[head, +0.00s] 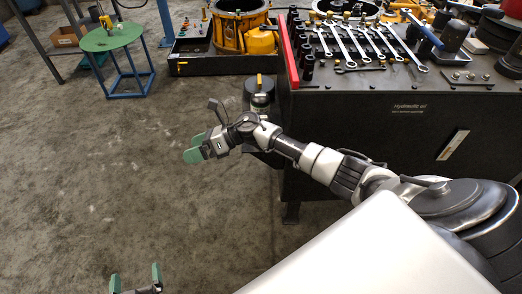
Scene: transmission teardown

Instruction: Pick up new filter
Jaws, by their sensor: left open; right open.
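No part is clearly recognisable as the new filter. A dark cylinder with a pale band (261,101) stands by the left side of the dark workbench, partly hidden behind my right arm; I cannot tell if it is the filter. My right gripper (196,147) reaches left over the bare floor, with green fingertips apart and nothing between them. It is left of and below the cylinder in the picture.
The dark workbench (400,120) on the right carries wrenches (345,45), sockets and other parts. A green round stool (112,38) with a small yellow item stands at the upper left. A dark tray (200,66) with an orange housing (230,38) lies behind. The floor on the left is clear.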

